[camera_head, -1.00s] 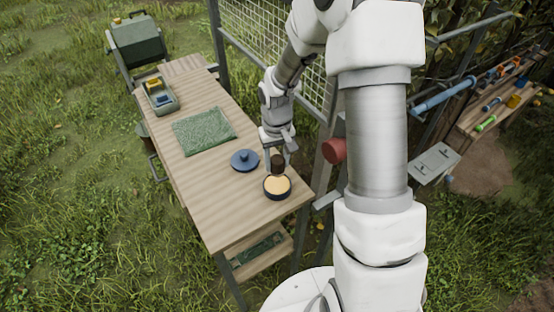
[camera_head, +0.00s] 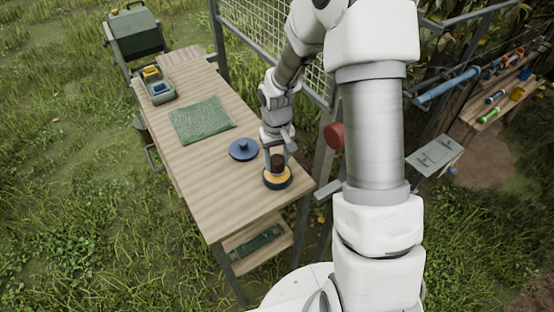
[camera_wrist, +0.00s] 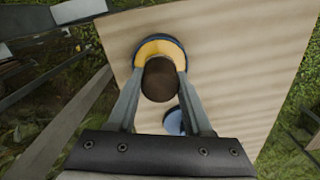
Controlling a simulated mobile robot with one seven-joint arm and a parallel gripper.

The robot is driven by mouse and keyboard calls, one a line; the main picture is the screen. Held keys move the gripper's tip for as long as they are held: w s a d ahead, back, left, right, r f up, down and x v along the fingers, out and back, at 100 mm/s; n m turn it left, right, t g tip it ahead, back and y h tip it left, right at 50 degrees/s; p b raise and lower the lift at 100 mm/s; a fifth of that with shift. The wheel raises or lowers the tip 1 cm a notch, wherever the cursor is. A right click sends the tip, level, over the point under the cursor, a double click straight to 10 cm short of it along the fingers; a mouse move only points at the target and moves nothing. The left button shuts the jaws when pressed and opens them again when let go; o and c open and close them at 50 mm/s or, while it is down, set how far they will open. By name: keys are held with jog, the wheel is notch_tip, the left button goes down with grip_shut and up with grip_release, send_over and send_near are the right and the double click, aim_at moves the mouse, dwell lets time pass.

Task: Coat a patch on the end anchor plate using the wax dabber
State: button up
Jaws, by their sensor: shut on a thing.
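My gripper (camera_head: 276,156) is shut on the wax dabber (camera_head: 277,163), whose dark brown rounded handle points up. In the wrist view the dabber (camera_wrist: 160,80) sits between both fingers. It is over the round dark-blue wax pot (camera_head: 277,186), and its lower end meets or hides part of the yellow wax (camera_wrist: 157,47). I cannot tell how deep it presses. The pot stands near the bench's near right edge. A grey metal plate (camera_head: 437,154), possibly the end anchor plate, is off the bench at right.
A blue lid (camera_head: 243,150) lies beside the pot on the wooden bench (camera_head: 205,184). A green cloth (camera_head: 202,119) and a small tray (camera_head: 158,97) lie farther back. Wire mesh (camera_head: 270,45) and a red cylinder (camera_head: 334,134) stand right of the bench.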

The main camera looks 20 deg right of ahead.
aim_at(277, 158)
jog(key=shift+s+f+b, duration=0.1)
jog(key=shift+f+b, duration=0.45)
jog(key=shift+f, duration=0.05)
dwell(1.6)
jog(key=shift+r, duration=0.15)
jog(key=shift+r+p, duration=2.5)
jog(key=shift+r, duration=0.95)
